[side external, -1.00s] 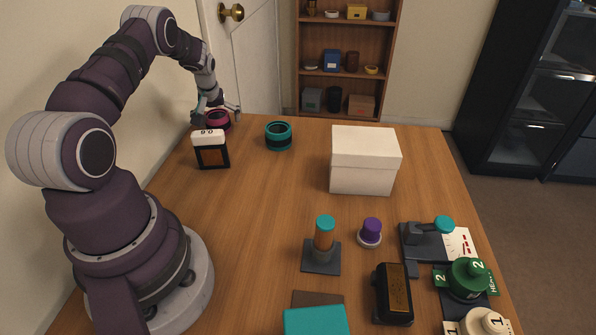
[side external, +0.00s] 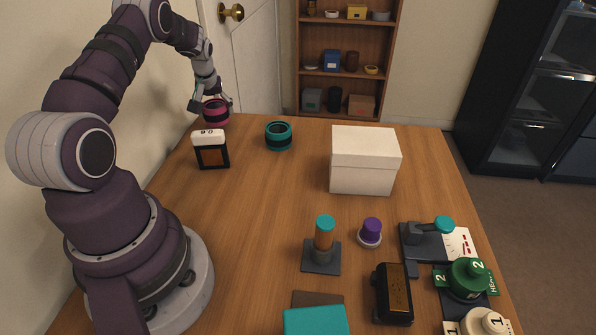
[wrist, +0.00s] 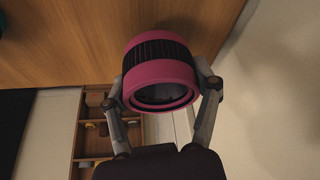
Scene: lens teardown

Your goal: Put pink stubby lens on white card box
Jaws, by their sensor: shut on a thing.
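The pink stubby lens (side external: 215,112) is at the far left end of the table, a short pink barrel with a dark ribbed band. My gripper (side external: 211,106) is shut on it, one finger on each side. In the wrist view the lens (wrist: 160,76) sits between the fingertips of my gripper (wrist: 162,92), its glass end facing the camera. It appears raised slightly at the table's far edge. The white card box (side external: 365,162) stands closed, with a flat lid, right of centre toward the back of the table.
A teal lens (side external: 278,136) stands between my gripper and the box. The middle-left tabletop is clear.

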